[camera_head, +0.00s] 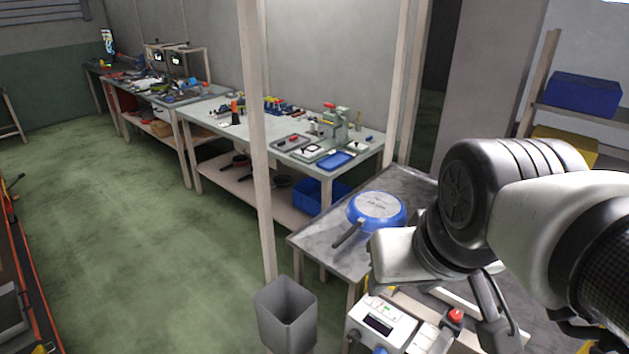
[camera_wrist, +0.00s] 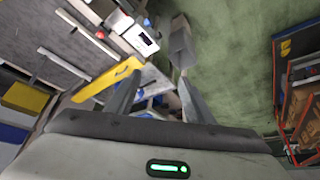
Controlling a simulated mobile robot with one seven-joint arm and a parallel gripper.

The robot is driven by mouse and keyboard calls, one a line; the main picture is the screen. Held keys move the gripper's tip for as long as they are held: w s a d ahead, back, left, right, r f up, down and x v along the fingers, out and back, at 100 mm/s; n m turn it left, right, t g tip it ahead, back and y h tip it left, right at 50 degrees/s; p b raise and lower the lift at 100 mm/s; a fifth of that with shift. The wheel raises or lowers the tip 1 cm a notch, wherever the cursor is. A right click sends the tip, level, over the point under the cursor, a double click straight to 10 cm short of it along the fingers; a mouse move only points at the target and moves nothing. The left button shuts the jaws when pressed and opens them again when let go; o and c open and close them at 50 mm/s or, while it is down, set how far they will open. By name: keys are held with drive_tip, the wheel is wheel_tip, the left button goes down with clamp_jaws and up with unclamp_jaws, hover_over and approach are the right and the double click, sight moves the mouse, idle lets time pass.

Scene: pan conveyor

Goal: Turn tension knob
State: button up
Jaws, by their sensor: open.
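A white control box (camera_head: 380,323) with a dark display stands at the bottom of the head view. It also shows at the top of the wrist view (camera_wrist: 141,39). A small blue round part (camera_head: 380,350), possibly the tension knob, is at the box's lower edge, partly cut off by the frame. A small blue spot beside the box also shows in the wrist view (camera_wrist: 147,21). My gripper (camera_wrist: 157,98) is open and empty, its two fingers apart. It is clear of the box. In the head view, my arm hides part of the area right of the box.
A red button (camera_head: 455,315) is right of the box. A grey bin (camera_head: 286,314) stands on the floor to its left. A blue pan (camera_head: 377,209) lies upside down on a grey table (camera_head: 320,240) behind. A post (camera_head: 257,150) rises nearby. The green floor at left is open.

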drive_tip(key=n+t+h+b, duration=0.7)
drive_tip(key=n+h+b, duration=0.75)
drive_tip(key=n, duration=1.45)
approach(351, 339)
drive_tip(key=shift+y, duration=0.75)
drive_tip(key=x, duration=0.3)
drive_tip(key=b+x, duration=0.1)
drive_tip(key=x, duration=0.1)
drive_tip(key=r+x, duration=0.1)
drive_tip(key=x, duration=0.2)
drive_tip(key=shift+w+d+b, duration=0.1)
drive_tip(key=shift+d+b, duration=0.2)
drive_tip(key=shift+d, duration=0.15)
drive_tip(key=c, duration=1)
